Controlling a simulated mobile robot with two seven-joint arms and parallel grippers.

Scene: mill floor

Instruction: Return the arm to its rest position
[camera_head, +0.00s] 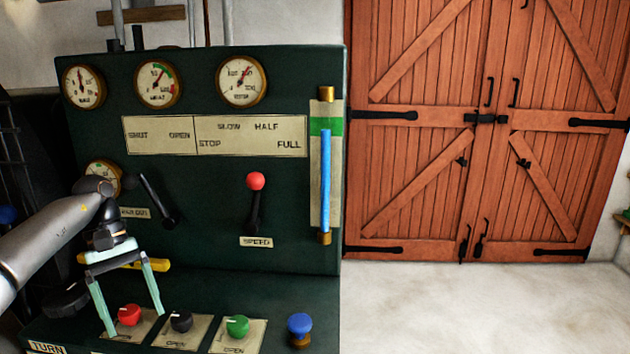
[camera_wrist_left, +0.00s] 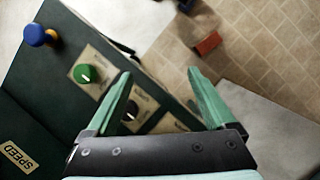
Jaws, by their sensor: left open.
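My left arm (camera_head: 50,235) comes in from the left in the head view, in front of the dark green control panel (camera_head: 210,225). My left gripper (camera_head: 134,322) is open, with its pale green fingers pointing down over the panel's lower shelf near the red knob (camera_head: 130,314). In the left wrist view the gripper (camera_wrist_left: 160,73) shows its two fingers spread, with nothing between them. The black knob (camera_wrist_left: 131,110) and green knob (camera_wrist_left: 85,73) show left of or near the fingers there. My right gripper is in neither view.
The speed lever (camera_head: 255,200) with a red ball and a dark lever (camera_head: 160,200) stick out of the panel. A blue knob (camera_head: 300,328) stands at the shelf's right end. Wooden doors (camera_head: 430,130) are shut behind. The pale floor (camera_head: 480,310) at right is clear.

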